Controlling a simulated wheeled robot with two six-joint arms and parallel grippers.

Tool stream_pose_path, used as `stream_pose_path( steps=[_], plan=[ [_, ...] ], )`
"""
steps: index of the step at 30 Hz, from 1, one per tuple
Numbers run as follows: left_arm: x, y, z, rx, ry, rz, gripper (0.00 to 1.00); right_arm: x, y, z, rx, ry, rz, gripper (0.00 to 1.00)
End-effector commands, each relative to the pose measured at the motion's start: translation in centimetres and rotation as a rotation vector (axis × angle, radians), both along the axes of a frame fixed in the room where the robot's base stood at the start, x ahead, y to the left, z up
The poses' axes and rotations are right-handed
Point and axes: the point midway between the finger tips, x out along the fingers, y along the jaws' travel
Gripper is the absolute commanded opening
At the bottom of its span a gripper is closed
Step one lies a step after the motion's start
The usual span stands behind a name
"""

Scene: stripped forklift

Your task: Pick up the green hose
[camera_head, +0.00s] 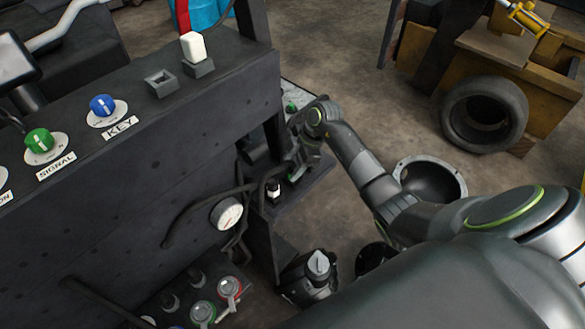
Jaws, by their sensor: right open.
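My right gripper (297,166) reaches in from the right over a dark ledge beside the forklift's black panel. It is open, with its fingers pointing down, and I see nothing clearly held. A small green piece (291,106) shows on the ledge behind the gripper; I cannot tell whether it belongs to the green hose. A black hose (205,199) curves along the panel's side towards a fitting with a white top (273,188), just left of and below the fingers. No full length of green hose is visible. My left gripper is not in view.
The black panel (150,150) carries a green knob (39,140), a blue knob (102,104) and a white switch (193,46). A gauge (227,213) sits below. A tyre (485,114) leans on a wooden crate (548,98). A black bowl (430,180) is behind my right arm.

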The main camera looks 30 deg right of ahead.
Motion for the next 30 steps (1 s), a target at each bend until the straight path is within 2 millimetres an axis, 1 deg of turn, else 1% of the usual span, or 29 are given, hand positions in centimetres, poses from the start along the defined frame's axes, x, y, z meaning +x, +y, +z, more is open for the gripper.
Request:
stream_pose_path(
  steps=[3,9,21,22,30],
  plan=[
    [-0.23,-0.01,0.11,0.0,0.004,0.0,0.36,0.04,0.16,-0.47,-0.001,0.001,-0.001,0.54],
    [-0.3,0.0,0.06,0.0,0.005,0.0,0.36,0.05,0.13,-0.52,-0.001,0.0,0.0,0.54],
    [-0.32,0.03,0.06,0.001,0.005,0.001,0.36,0.07,0.13,-0.48,-0.001,0.0,0.0,0.02],
    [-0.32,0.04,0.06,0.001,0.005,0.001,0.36,0.06,0.13,-0.47,-0.001,0.0,0.0,0.0],
    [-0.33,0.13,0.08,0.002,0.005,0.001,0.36,0.15,0.14,-0.37,-0.001,-0.003,0.0,0.0]
  ],
)
